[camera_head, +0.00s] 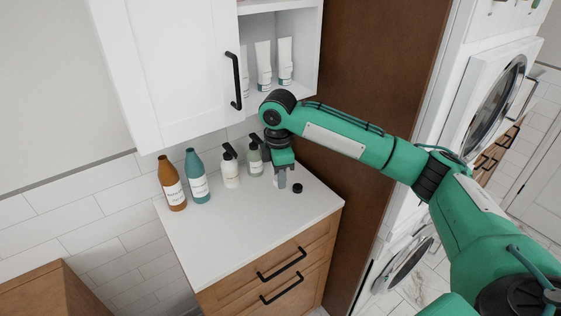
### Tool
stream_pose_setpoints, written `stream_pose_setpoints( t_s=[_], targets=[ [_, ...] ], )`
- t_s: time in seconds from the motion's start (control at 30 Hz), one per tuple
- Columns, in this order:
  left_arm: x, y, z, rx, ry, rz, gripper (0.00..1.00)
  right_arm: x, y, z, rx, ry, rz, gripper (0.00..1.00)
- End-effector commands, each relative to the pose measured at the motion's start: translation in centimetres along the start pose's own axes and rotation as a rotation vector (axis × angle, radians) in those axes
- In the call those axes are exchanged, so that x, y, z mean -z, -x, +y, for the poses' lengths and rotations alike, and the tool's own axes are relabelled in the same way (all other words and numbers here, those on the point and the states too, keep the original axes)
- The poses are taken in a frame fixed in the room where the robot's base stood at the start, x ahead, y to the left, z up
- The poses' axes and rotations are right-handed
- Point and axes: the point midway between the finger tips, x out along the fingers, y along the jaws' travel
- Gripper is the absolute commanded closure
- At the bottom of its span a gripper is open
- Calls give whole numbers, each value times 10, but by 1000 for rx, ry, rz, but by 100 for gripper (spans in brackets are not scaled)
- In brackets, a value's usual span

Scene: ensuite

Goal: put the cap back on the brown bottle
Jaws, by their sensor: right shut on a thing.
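The brown bottle (172,184) stands upright at the left end of the white counter, with a pale label; I cannot make out the detail of its mouth. A small round black cap (297,188) shows at the right part of the counter. My right gripper (280,184) points down just left of this black cap, low over the counter. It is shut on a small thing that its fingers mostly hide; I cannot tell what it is. The gripper is well to the right of the brown bottle. My left gripper is not in view.
A teal bottle (197,177) stands close right of the brown one. A cream pump bottle (230,168) and a green pump bottle (255,160) stand between it and my gripper. A white wall cabinet (180,65) hangs above. The counter's front (230,225) is clear.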

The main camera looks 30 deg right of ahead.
Motion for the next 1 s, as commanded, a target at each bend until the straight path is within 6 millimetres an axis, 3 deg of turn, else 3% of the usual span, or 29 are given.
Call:
stream_pose_setpoints(
  t_s=[0.5,1.0],
  targets=[
    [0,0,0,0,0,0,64,22,-41,-79,-7,-669,-4,92],
    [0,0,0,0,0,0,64,35,-66,-155,17,-1243,8,92]
  ],
)
